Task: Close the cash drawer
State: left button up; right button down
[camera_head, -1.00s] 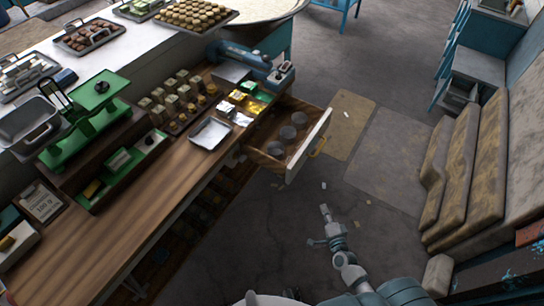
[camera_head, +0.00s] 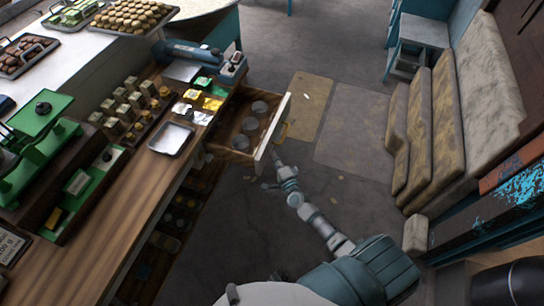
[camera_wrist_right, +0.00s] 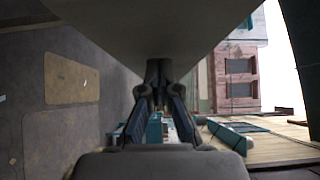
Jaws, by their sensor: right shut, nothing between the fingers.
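The cash drawer (camera_head: 232,136) stands pulled out from the end of the wooden counter, with several round grey cups inside. Its pale front panel (camera_head: 272,128) faces right, with a brass handle (camera_head: 283,131) partly visible. My right gripper (camera_head: 276,154) is shut and empty at the near end of this panel; whether it touches the panel cannot be told. In the right wrist view, my shut fingers (camera_wrist_right: 159,72) point up at a large pale surface (camera_wrist_right: 150,30), apparently the drawer front, very close. My left gripper is not in view.
The wooden counter (camera_head: 118,205) holds a metal tray (camera_head: 171,139), a green scale (camera_head: 38,125), and gold and silver blocks (camera_head: 203,103). Stacked sacks (camera_head: 440,110) stand at the right. The floor (camera_head: 340,180) between is largely clear.

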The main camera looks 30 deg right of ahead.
jog(key=shift+w+a+f, duration=0.1)
jog(key=shift+w, duration=0.25)
